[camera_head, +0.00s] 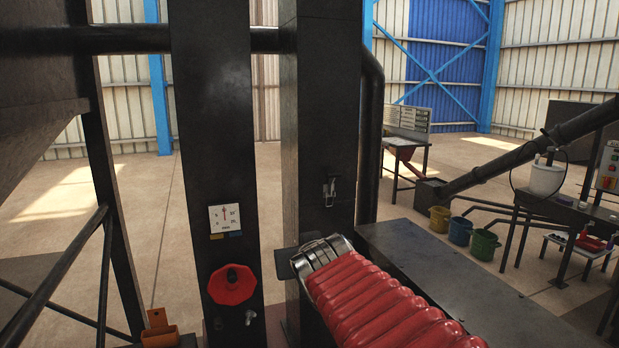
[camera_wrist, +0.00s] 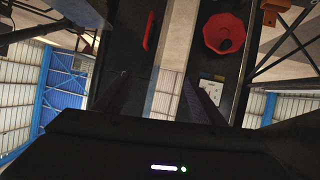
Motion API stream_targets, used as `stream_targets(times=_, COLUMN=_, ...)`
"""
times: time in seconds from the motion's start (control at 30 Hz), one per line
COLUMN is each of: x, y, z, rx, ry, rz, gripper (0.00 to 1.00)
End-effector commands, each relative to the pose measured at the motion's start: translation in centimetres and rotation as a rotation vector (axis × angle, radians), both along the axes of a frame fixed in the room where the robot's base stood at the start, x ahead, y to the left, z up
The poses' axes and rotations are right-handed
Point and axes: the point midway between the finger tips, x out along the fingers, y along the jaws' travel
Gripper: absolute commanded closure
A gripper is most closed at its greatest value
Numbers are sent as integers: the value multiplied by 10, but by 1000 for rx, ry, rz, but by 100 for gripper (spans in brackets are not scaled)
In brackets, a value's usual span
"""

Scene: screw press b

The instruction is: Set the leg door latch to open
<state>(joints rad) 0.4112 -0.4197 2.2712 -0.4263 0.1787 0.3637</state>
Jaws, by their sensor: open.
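A small metal latch (camera_head: 330,189) sits on the front face of the right dark column (camera_head: 325,110) in the head view. Its exact setting is too small to tell. My gripper (camera_wrist: 157,82) is open and empty in the wrist view, with its two dark fingers apart and pointing at the columns. In the head view my red-sleeved arm reaches in from the lower right and ends low in front of the right column, below the latch. The fingers are mostly hidden there. I cannot make out the latch clearly in the wrist view.
The left column (camera_head: 215,130) carries a gauge (camera_head: 225,219), a red knob (camera_head: 232,285) and a small metal knob (camera_head: 250,317). A second red part (camera_wrist: 149,32) shows in the wrist view. Dark framing (camera_head: 100,180) stands left; buckets (camera_head: 460,230) and a workbench stand right.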

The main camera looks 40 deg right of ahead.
Motion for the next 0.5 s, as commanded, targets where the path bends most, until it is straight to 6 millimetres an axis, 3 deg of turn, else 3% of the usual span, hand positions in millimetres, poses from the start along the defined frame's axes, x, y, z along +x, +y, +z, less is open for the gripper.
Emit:
stream_targets(times=0.03, x=9, y=-22, z=10, rx=-18, ry=-42, rz=-18, gripper=37)
stream_targets(times=0.13, x=25, y=-58, z=32, rx=-59, ry=-137, rz=-34, gripper=37)
stream_targets(times=0.3, x=46, y=-109, z=60, rx=-98, ry=-269, rz=5, gripper=37)
stream_targets(times=0.5, x=55, y=-161, z=76, rx=-112, ry=-384, rz=86, gripper=37)
